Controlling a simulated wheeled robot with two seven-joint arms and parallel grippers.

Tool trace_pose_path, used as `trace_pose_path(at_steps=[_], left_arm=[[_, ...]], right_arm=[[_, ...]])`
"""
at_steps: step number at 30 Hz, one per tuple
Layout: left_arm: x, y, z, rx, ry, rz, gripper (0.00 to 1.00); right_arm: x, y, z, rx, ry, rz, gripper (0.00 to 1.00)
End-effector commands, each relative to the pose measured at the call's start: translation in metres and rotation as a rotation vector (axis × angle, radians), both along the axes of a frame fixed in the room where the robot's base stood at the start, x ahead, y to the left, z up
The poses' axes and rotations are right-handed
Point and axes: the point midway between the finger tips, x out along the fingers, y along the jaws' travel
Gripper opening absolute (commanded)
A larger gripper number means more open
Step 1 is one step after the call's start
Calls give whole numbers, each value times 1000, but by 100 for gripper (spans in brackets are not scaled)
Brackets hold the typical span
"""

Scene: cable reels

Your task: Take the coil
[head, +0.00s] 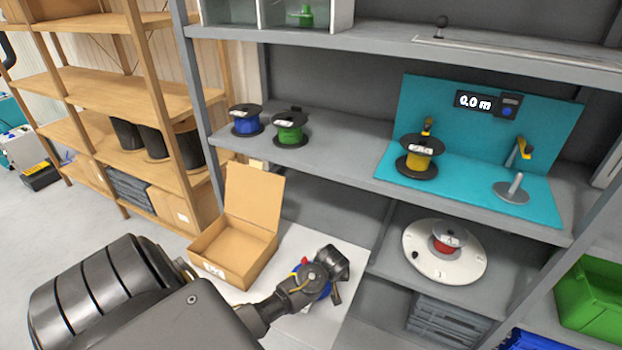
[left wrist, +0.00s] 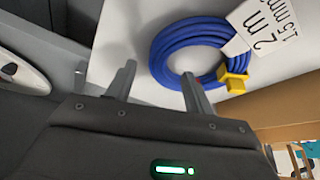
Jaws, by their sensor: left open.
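The coil is a ring of blue cable (left wrist: 175,42) with a yellow tie (left wrist: 234,78) and a white tag (left wrist: 262,25) reading 2 m. It lies on a pale surface. In the head view, only a bit of the blue coil (head: 326,291) shows behind my gripper. My left gripper (left wrist: 158,76) is open and close to the coil. In the left wrist view, one fingertip appears over the coil's centre and the other beyond its outer edge, with cable between them. I cannot tell how deep the fingers reach. My right gripper is not in view.
An open cardboard box (head: 232,245) stands left of the coil. A shelf above holds blue (head: 246,120), green (head: 289,127) and yellow (head: 418,156) reels. A white turntable (head: 420,262) with a red reel (head: 448,240) sits to the right. A green crate (head: 590,300) is at far right.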

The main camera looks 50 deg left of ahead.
Motion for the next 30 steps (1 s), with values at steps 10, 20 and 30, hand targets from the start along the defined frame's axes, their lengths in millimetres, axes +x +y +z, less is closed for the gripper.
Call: trace_pose_path(at_steps=[10,20,30], left_arm=[[13,9,-41,0,3,1,52],[14,9,-42,-1,1,0,43],[14,9,-42,0,1,0,0]], right_arm=[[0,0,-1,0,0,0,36],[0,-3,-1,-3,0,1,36],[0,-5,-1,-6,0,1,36]])
